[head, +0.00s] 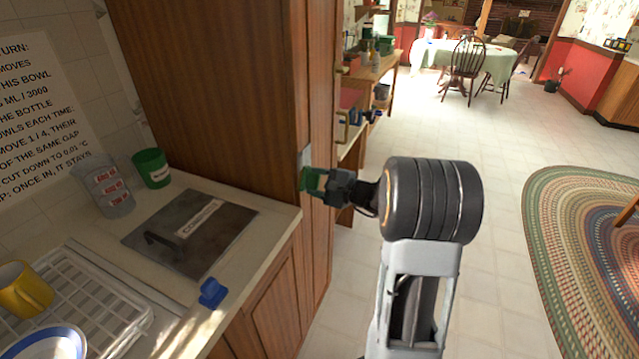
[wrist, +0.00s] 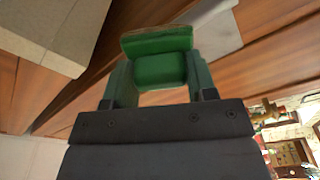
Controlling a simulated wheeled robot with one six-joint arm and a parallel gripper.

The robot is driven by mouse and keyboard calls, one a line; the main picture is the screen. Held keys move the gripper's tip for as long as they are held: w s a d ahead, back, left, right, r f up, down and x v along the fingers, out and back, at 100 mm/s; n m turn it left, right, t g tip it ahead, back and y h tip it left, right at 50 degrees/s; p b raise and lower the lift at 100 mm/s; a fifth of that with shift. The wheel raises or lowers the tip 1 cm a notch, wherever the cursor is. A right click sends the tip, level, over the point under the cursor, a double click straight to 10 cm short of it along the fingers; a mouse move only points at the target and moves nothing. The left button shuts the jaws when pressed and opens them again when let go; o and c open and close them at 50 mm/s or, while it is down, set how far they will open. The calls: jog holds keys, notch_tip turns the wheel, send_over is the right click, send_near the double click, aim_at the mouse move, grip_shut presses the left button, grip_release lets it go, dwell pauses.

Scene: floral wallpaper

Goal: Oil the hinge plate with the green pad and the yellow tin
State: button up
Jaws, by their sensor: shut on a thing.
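My gripper (head: 326,184) is shut on the green pad (head: 311,179), beside the edge of the tall wooden cabinet. In the wrist view the green pad (wrist: 158,58) sits between both fingers of my gripper (wrist: 155,80). A pale grey plate, which looks like the hinge plate (head: 305,157), is on the cabinet edge just above the pad. In the wrist view the plate (wrist: 212,26) lies beyond the pad and to its right. I cannot tell whether pad and plate touch. I cannot make out a yellow tin.
A workbench (head: 350,97) stands beyond the cabinet.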

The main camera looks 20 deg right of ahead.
aim_at(308, 168)
jog(key=shift+w, duration=0.1)
jog(key=shift+w+d+b, duration=0.7)
jog(key=shift+w+d, duration=1.65)
jog(key=shift+d, duration=0.25)
jog(key=shift+a+r+p, duration=0.1)
jog(key=shift+r+p, duration=0.2)
jog(key=shift+r, duration=0.65)
jog(key=shift+s+a+f+b, duration=0.1)
jog(key=shift+s+a+b, duration=0.25)
jog(key=shift+a+b, duration=0.1)
jog(key=shift+s+a+b, duration=1.55)
jog(key=shift+s+a, duration=0.5)
jog(key=shift+s, duration=0.05)
jog(key=shift+r+p, duration=0.5)
jog(key=shift+r, duration=0.5)
jog(key=shift+w+d, duration=2.45)
jog(key=shift+d, duration=0.1)
jog(key=shift+s+d, duration=0.1)
